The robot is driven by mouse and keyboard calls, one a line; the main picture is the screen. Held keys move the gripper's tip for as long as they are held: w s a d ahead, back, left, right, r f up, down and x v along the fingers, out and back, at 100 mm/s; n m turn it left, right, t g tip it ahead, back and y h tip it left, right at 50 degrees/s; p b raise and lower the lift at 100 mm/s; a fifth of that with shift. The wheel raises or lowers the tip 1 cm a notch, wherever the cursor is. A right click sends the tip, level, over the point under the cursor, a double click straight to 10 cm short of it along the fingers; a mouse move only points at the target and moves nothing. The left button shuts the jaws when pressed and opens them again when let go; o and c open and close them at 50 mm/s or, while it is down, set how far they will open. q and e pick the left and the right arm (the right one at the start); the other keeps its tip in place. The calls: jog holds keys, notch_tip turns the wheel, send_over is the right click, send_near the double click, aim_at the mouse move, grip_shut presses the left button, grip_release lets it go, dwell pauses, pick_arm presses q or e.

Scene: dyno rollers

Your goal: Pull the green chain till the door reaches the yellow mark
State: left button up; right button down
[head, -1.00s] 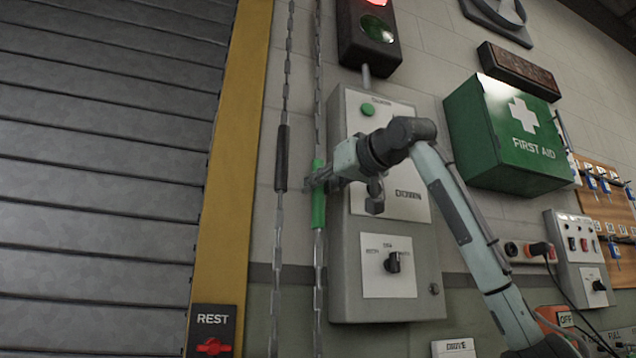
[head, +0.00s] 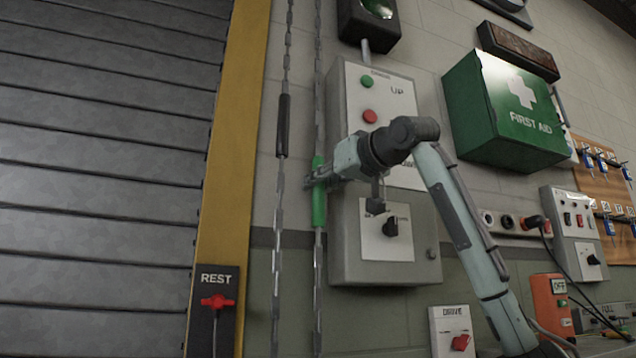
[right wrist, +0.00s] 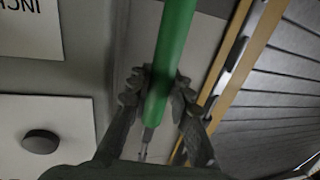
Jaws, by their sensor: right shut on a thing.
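The green sleeve (head: 319,207) is on the right-hand strand of a hanging chain (head: 318,275). My right gripper (head: 318,181) is shut around this sleeve, with green showing above and below the fingers. In the right wrist view the green sleeve (right wrist: 171,45) runs between the two fingers (right wrist: 158,88). A second strand (head: 277,225) with a black sleeve (head: 283,125) hangs to its left. The grey slatted door (head: 100,150) fills the left side; its lower edge is out of view. I cannot make out a separate yellow mark. My left gripper is not in view.
A yellow post (head: 228,165) stands beside the door, with a REST plate (head: 212,310) low on it. A grey control box (head: 345,265) is close behind my right gripper. A green first aid box (head: 510,115) juts from the wall to the right.

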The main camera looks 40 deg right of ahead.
jog(key=c, duration=1.3)
grip_release()
jog(key=shift+c, duration=0.2)
jog(key=s, duration=1.2)
